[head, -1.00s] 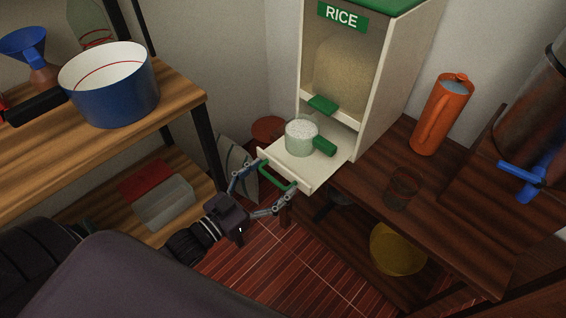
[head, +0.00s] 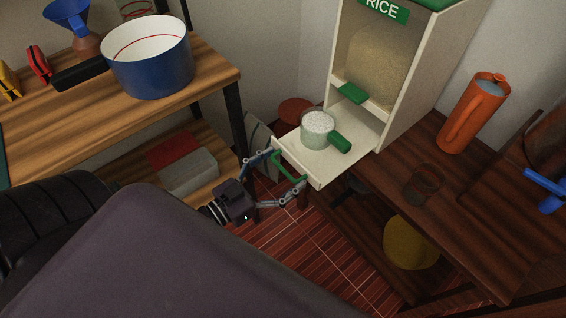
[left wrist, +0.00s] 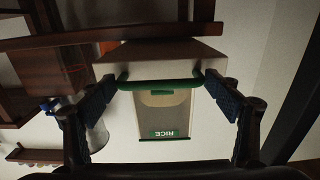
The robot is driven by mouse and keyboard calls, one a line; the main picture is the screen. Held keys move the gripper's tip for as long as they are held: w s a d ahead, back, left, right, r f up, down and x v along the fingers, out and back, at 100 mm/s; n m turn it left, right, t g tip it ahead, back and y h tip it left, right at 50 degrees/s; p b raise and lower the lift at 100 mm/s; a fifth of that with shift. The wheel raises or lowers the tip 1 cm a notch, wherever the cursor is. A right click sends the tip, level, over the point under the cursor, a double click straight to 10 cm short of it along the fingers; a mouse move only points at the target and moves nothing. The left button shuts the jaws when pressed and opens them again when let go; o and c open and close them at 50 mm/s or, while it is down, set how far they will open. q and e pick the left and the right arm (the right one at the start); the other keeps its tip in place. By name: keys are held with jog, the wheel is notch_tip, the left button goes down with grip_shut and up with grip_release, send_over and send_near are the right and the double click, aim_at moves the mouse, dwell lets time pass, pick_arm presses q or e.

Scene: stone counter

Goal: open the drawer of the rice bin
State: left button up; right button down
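The rice bin (head: 408,75) is a cream cabinet with a green RICE label and a clear front, standing on the dark wooden counter. Its drawer (head: 294,146) is pulled out at the bottom, with a clear cup of rice (head: 317,127) with a green handle standing in it. The drawer's green bar handle (head: 287,168) is on its front. My left gripper (head: 289,172) is at this handle with its fingers spread. In the left wrist view, the fingers (left wrist: 162,92) stand on either side of the handle (left wrist: 160,83), near its two ends. Whether they touch it is unclear. My right gripper is not in view.
A yellow bowl (head: 410,243) is on the shelf below. At left, a wooden shelf holds a blue pot (head: 150,68). Red floor shows between.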

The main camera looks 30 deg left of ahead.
pick_arm(q)
jog(key=o, duration=0.3)
jog(key=v, duration=1.2)
dwell(0.5)
